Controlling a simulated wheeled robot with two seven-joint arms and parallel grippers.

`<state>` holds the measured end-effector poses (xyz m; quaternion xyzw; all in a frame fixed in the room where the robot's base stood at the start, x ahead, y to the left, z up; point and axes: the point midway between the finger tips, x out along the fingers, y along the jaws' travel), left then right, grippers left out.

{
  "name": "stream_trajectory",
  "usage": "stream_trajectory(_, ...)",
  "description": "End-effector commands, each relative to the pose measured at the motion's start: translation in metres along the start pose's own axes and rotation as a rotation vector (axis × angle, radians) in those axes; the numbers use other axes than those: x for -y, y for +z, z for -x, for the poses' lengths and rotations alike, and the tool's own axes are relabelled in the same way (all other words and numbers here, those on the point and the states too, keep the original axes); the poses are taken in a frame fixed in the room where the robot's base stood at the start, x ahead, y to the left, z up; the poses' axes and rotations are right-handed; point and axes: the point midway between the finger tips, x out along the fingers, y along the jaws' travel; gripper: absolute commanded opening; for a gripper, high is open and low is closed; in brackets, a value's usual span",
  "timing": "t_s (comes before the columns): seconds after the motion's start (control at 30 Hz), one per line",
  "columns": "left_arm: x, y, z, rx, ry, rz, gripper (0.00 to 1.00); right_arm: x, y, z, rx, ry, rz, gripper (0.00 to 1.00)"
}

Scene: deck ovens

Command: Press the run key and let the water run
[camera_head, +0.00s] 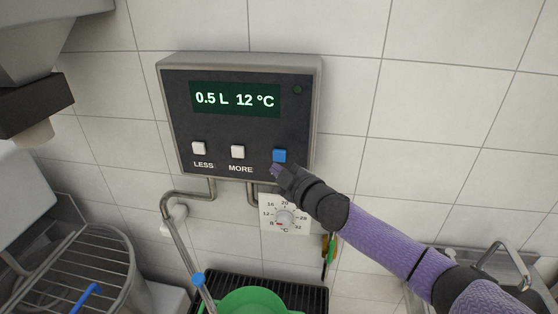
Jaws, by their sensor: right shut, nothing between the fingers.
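A control box (240,115) is mounted on the tiled wall. Its display (235,99) reads 0.5 L and 12 °C, and the small lamp (297,90) at its upper right looks dark. Two white keys, LESS (198,148) and MORE (237,152), sit below the display. A blue key (279,155) is to their right; its label is hidden behind my right gripper. My right gripper (275,170) is shut and empty, with its tips just below the blue key. I cannot tell whether they touch it. A green bowl (252,302) stands below. My left gripper is not in view.
A metal pipe (183,241) with a blue fitting (197,279) comes down from the box toward the bowl. A temperature dial (284,217) is below my right gripper. A mixer with a wire guard (72,262) stands at left, and a metal basin (490,262) at right.

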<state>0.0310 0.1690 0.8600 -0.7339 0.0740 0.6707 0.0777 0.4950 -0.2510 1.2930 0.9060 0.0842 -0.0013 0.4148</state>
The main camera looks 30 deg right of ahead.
Motion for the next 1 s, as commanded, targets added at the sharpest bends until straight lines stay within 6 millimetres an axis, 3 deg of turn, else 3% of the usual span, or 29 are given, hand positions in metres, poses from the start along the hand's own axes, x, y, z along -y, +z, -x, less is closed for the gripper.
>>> stream_trajectory(0.2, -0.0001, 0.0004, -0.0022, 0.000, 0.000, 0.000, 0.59, -0.0069, 0.0057, -0.0079, 0.000, 0.002, 0.001, 0.00)
stream_trajectory(1.0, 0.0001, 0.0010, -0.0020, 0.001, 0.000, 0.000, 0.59, -0.0071, 0.0059, -0.0081, 0.000, 0.001, 0.001, 0.00)
